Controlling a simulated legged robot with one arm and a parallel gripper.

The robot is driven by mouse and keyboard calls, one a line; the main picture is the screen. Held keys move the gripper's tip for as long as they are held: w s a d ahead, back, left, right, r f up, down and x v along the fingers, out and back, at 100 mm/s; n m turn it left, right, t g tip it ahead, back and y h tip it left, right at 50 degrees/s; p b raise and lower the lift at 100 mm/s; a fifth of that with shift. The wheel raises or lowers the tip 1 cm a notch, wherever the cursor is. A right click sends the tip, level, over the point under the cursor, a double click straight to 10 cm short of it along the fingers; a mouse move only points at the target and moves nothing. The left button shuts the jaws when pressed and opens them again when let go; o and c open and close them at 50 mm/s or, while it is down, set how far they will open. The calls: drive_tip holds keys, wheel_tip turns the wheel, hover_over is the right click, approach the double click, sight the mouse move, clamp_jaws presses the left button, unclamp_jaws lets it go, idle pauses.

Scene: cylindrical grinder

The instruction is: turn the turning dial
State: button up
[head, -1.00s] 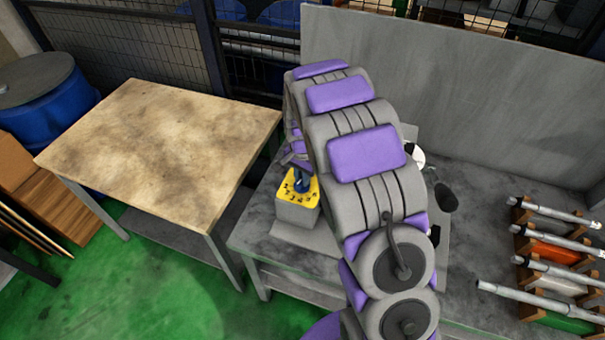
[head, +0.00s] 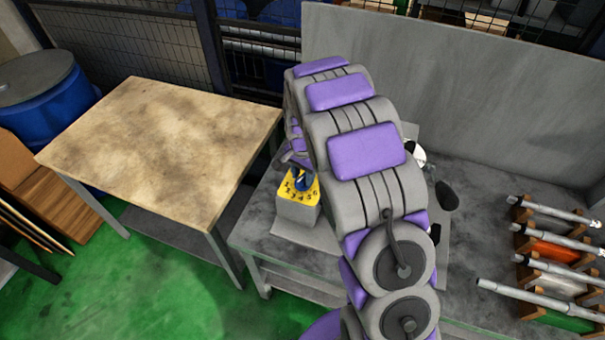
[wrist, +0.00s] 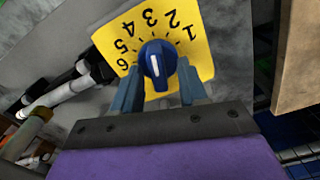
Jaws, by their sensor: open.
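The turning dial is a blue knob (wrist: 158,60) with a white line, on a yellow plate (wrist: 203,45) numbered 1 to 6. In the wrist view its white line stands nearly upright, roughly between the 3 and the lower edge; I cannot tell which end points. In the head view the knob (head: 301,181) sits on top of a small grey box (head: 297,212). My gripper (wrist: 159,72) is open, with one finger at each side of the knob. Contact with the knob cannot be told. In the head view my arm hides most of the gripper.
The box stands near the left edge of a grey metal bench (head: 275,247). A wooden-topped table (head: 160,145) is to its left. Metal shafts on a rack (head: 550,268) lie at the right. A black oval part (head: 447,196) is beyond my arm.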

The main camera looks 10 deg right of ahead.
sight(302, 176)
wheel_tip(302, 176, up, 17)
drive_tip(key=p, duration=0.2)
drive_tip(key=shift+r, duration=0.15)
idle(0.5)
drive_tip(key=s+r+n+g+b, duration=0.1)
drive_tip(key=s+n, duration=0.8)
drive_tip(key=s, duration=2.9)
drive_tip(key=shift+s+r+n+g, duration=0.3)
drive_tip(key=shift+r+n+g, duration=0.1)
drive_tip(key=shift+r, duration=0.3)
